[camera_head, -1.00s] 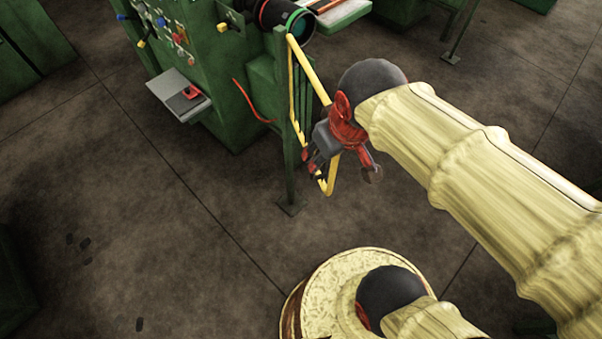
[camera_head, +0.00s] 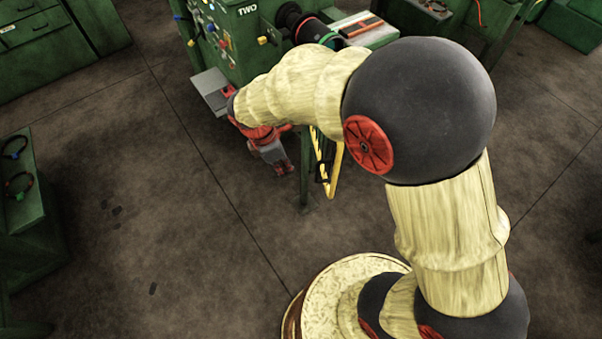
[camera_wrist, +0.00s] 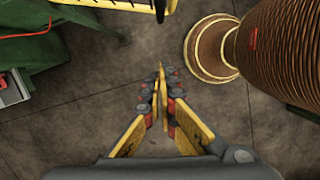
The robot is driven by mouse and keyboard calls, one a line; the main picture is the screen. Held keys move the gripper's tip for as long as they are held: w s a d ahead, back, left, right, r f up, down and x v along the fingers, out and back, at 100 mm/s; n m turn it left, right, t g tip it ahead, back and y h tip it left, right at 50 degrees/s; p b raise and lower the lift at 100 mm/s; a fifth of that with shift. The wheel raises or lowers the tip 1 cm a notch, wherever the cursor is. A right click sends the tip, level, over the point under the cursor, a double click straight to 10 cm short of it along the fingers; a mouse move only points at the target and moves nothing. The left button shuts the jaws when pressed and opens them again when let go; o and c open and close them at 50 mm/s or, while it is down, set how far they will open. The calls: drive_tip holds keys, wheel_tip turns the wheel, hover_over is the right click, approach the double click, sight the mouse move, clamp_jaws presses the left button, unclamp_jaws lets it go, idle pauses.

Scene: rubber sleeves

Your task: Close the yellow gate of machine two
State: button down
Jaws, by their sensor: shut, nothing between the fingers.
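Machine two (camera_head: 235,50) is green, stands at the top centre of the head view and bears the label TWO. Its yellow gate (camera_head: 336,175) hangs on the near side by a green post, swung out from the machine; my arm hides its upper part. The gate also shows at the top edge of the wrist view (camera_wrist: 105,4), with a dark piece at its end. My gripper (camera_head: 283,168) is left of the gate in the head view, apart from it. In the wrist view the fingertips (camera_wrist: 161,75) are together, empty, over bare floor.
A grey shelf (camera_head: 206,85) with a red item sticks out from the machine, close behind my gripper. A green table (camera_head: 35,220) with ring-shaped parts stands at the left. More green machines stand at the back right.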

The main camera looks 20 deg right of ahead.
drive_tip(key=d+f+b, duration=0.1)
drive_tip(key=d+f, duration=0.5)
drive_tip(key=f, duration=0.3)
drive_tip(key=shift+w+d+f+b, duration=0.2)
drive_tip(key=shift+w+f+b, duration=0.05)
drive_tip(key=shift+f+b, duration=0.15)
